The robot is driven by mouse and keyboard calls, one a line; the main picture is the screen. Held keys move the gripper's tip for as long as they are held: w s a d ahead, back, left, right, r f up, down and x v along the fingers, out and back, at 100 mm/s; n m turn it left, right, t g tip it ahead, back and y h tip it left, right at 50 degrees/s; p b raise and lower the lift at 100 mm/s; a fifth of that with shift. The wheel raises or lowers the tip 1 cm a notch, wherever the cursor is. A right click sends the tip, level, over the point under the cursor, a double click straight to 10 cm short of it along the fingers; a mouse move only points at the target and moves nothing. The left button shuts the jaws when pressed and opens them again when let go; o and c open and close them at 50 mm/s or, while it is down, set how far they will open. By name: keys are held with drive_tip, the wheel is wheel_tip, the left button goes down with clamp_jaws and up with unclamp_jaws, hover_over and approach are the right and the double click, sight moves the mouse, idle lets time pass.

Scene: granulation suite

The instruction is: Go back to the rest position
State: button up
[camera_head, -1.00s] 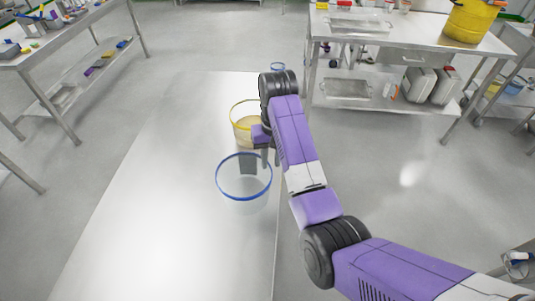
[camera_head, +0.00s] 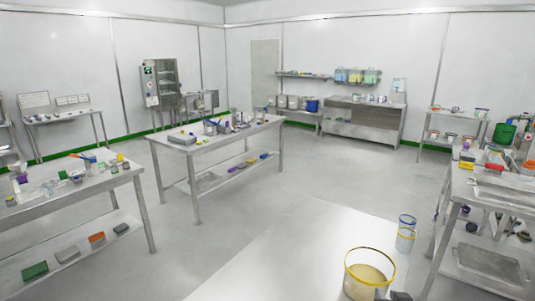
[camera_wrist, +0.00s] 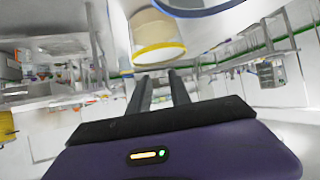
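My gripper (camera_wrist: 158,75) shows in the wrist view with its two dark fingers apart and nothing between them. Just beyond the fingertips, in that view, is a yellow-rimmed container (camera_wrist: 156,32) with tan contents. Part of a blue-rimmed container (camera_wrist: 192,10) is cut off by the top edge. In the head view, a yellow-rimmed clear bucket (camera_head: 369,282) with tan contents stands at the bottom. A smaller blue-rimmed clear container (camera_head: 405,240) is behind it.
A pale, flat surface (camera_head: 300,255) lies under the containers. Steel tables with small items stand at the left (camera_head: 75,188), centre (camera_head: 205,142) and right (camera_head: 490,196). A workbench (camera_head: 363,120) stands by the back wall. Grey floor is clear between the tables.

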drive_tip(key=s+a+r+t, duration=0.1)
drive_tip(key=s+a, duration=0.2)
drive_tip(key=s, duration=1.2)
drive_tip(key=s+a+r+n+t+y, duration=0.1)
drive_tip(key=s+a, duration=0.3)
drive_tip(key=s, duration=1.2)
drive_tip(key=s+a+r+n+t+y, duration=0.1)
drive_tip(key=s+a+r, duration=0.1)
drive_tip(key=s, duration=1.3)
drive_tip(key=shift+s+a+r, duration=0.3)
drive_tip(key=shift+s+a, duration=0.05)
drive_tip(key=shift+a, duration=0.45)
